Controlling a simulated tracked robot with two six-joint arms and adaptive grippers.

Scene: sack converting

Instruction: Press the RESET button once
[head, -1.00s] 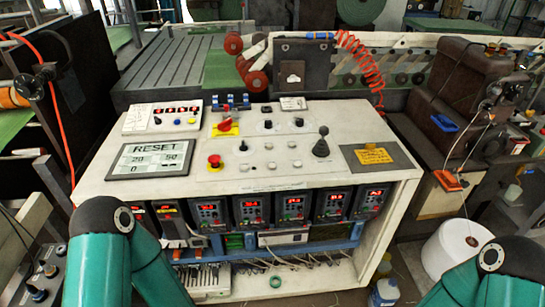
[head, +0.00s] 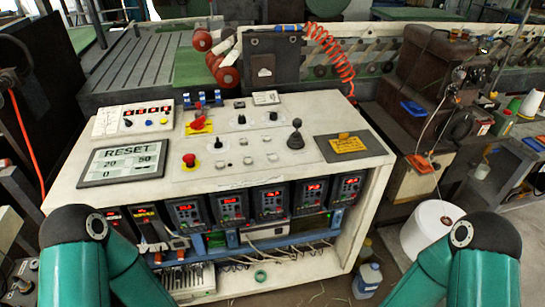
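A grey-framed panel (head: 122,162) on the left of the white console top (head: 240,177) reads RESET, with the numbers 20, 50, 50 and 0 or similar below; the small print is hard to read. No separate button marked RESET can be made out. A red mushroom button (head: 189,160) on a yellow base sits just right of the panel. Small round buttons (head: 248,160) lie in the middle of the console top. My two teal arms come in at the lower left and lower right, in front of the console. Neither gripper shows.
A black joystick (head: 295,140) stands upright on the right of the console top, beside a yellow label (head: 347,144). A white spool (head: 432,228) is on the floor at right.

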